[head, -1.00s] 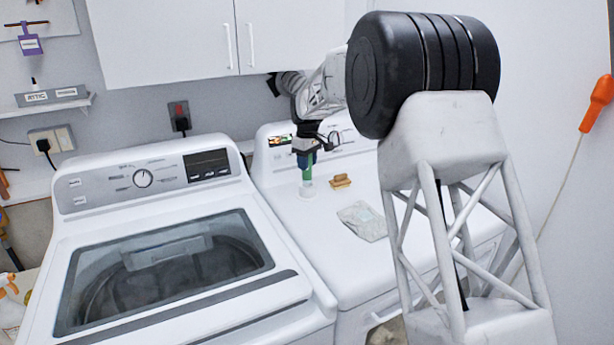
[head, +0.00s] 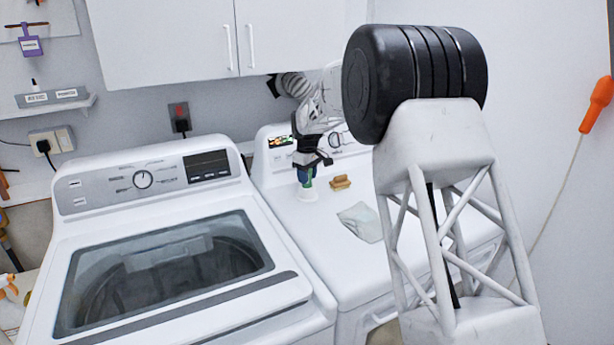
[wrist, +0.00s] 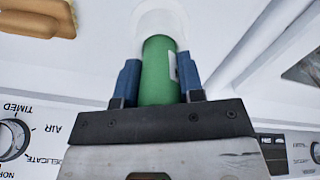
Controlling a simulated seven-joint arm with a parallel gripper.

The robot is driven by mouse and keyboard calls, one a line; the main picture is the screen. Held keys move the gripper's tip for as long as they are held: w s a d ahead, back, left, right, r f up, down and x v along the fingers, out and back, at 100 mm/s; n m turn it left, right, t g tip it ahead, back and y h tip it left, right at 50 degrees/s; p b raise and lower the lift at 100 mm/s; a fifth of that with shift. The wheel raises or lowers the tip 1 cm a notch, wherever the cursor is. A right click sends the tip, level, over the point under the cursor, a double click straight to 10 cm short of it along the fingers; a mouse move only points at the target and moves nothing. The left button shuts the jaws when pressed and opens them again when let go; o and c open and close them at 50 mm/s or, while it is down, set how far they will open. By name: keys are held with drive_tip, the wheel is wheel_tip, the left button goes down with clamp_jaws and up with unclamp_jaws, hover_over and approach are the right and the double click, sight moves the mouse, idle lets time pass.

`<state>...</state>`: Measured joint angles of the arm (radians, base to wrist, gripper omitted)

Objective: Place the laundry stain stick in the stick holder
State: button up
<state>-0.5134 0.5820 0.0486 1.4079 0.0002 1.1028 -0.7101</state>
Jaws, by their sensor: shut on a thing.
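The green laundry stain stick (wrist: 158,64) is upright between the two blue fingers of my gripper (wrist: 159,80), which is shut on it. In the head view the stick (head: 309,182) shows as a short green piece below my gripper (head: 306,172). The white stick holder (head: 306,194) stands on the dryer top, directly under the stick. In the wrist view the holder (wrist: 160,17) appears around the stick's far end. That lower end is hidden, and I cannot tell how deep it sits.
A tan brush-like object (head: 340,182) lies right of the holder, and a pale folded cloth (head: 361,222) lies nearer the front. The washer (head: 170,270) stands to the left. The dryer's control panel (head: 275,145) rises behind.

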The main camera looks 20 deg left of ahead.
drive_tip(key=shift+f, duration=0.1)
drive_tip(key=o, duration=0.9)
wheel_tip(320, 180, up, 12)
drive_tip(key=shift+r, duration=0.15)
idle(0.5)
idle(0.6)
